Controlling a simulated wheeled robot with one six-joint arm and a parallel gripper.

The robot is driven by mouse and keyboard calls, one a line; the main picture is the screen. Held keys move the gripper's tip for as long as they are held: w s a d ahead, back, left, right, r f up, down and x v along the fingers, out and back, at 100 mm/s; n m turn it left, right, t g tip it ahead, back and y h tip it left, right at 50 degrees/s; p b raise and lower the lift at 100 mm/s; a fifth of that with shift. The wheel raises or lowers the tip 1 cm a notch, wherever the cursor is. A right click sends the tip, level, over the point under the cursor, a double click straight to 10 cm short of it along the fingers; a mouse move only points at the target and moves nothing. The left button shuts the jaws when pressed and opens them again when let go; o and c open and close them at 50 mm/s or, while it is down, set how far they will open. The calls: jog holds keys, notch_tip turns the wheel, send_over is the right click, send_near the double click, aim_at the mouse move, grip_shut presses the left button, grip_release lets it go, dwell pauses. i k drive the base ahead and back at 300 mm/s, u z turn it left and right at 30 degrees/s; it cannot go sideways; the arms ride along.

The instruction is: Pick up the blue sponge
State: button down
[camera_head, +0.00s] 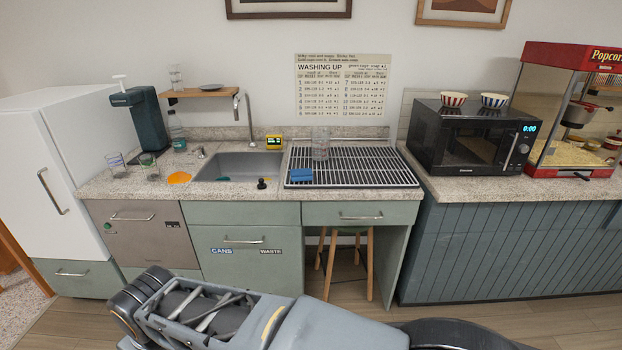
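The blue sponge (301,175) is a small block at the left front of the black slatted drying rack (360,177), beside the sink. It rests near the rack's left edge, with nothing touching it from above. Parts of my grey arm (330,325) cross the bottom of the picture, well in front of the counter and apart from the sponge. My gripper's fingers do not show.
The sink (237,165) is left of the rack. A clear glass (320,144) stands behind the sponge. A black microwave (468,138) and red popcorn machine (570,110) stand at right. A stool (348,260) is under the counter. Open floor lies in front.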

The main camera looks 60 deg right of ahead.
aim_at(302, 174)
jog(key=z, duration=1.2)
jog(key=i, duration=0.4)
jog(key=z, duration=0.95)
